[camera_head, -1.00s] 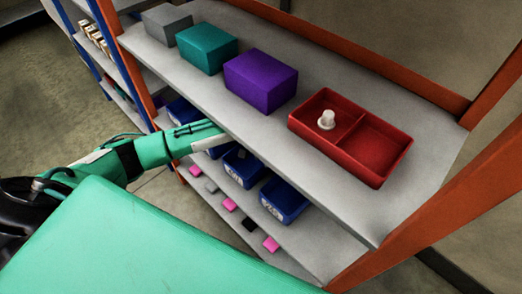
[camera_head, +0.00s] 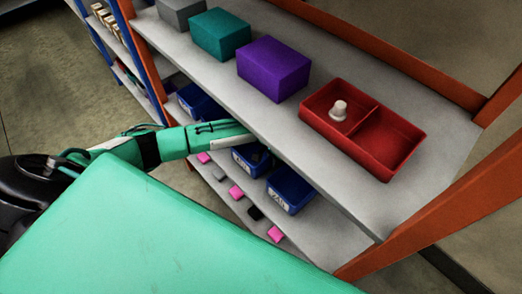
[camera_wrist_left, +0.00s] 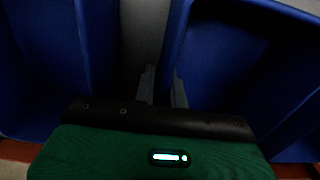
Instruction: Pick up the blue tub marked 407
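Several blue tubs stand on the shelf below the top board: one at the left (camera_head: 196,98), one in the middle (camera_head: 248,163) and one at the right (camera_head: 289,191). White labels show on the middle and right fronts, but I cannot read the numbers. My left arm reaches under the top board, which hides its gripper in the head view. In the left wrist view, my left gripper (camera_wrist_left: 163,92) has its fingers apart, near the left wall of the right-hand blue tub (camera_wrist_left: 187,45). Another blue tub (camera_wrist_left: 95,45) is to its left. My right gripper is out of view.
The top board (camera_head: 345,200) overhangs the tubs and carries a red divided tray (camera_head: 395,160) with a white piece, a purple box (camera_head: 273,68), a teal box (camera_head: 220,34) and a grey box (camera_head: 181,12). Orange posts (camera_head: 440,208) flank the shelf.

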